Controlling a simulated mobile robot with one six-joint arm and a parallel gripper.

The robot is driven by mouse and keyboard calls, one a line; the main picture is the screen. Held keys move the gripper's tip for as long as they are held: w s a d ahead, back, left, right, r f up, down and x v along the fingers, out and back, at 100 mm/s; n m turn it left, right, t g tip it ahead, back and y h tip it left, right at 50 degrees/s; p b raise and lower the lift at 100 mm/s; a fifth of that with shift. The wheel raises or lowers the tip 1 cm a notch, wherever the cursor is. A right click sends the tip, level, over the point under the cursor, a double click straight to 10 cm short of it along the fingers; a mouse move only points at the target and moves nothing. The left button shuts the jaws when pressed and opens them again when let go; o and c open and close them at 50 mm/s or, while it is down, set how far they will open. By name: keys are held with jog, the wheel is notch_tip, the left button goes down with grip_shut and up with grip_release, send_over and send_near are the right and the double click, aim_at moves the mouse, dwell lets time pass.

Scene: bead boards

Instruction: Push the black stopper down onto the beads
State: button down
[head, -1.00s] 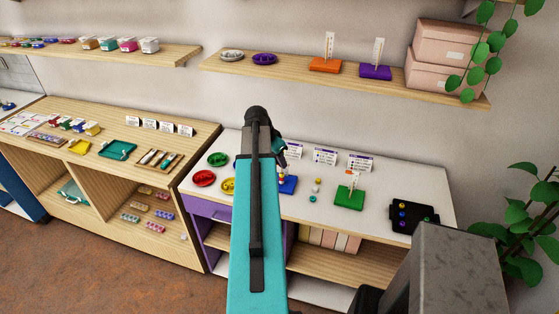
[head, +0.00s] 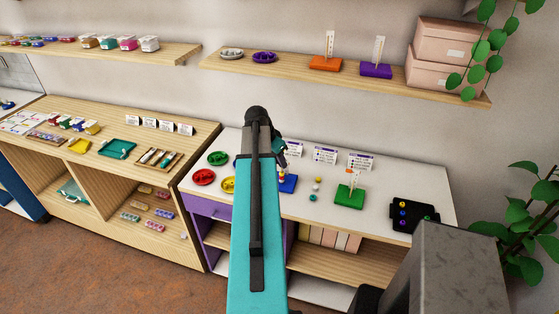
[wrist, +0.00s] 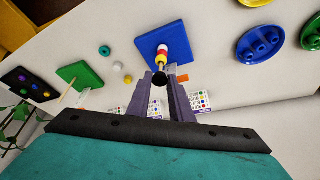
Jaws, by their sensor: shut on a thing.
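The blue board (wrist: 172,34) carries a rod with a short stack of red, yellow and whitish beads (wrist: 162,53). The black stopper (wrist: 160,80) is between my gripper's fingertips (wrist: 161,77) in the wrist view. My gripper is shut on it. The stopper appears nearer the camera than the beads, with a short stretch of rod seemingly between them; whether it is on the rod is hard to tell. In the head view the blue board (head: 289,186) shows just right of my arm, which hides most of the gripper and stack.
A green board (head: 349,196) with an upright stands to the right, with loose beads (head: 317,181) between. A black tray (head: 414,216) lies at the right end. Red, green and yellow dishes (head: 204,177) lie left of my arm. Cards (head: 325,155) stand behind.

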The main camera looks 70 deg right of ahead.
jog(key=shift+f+b, duration=1.1)
jog(key=shift+f, duration=0.45)
dwell(0.6)
dwell(0.4)
jog(key=c, duration=1.5)
grip_release()
jog(key=shift+r, duration=0.15)
jog(key=shift+b+v, duration=2.15)
jog(key=shift+v, duration=4.6)
jog(key=shift+a, duration=0.1)
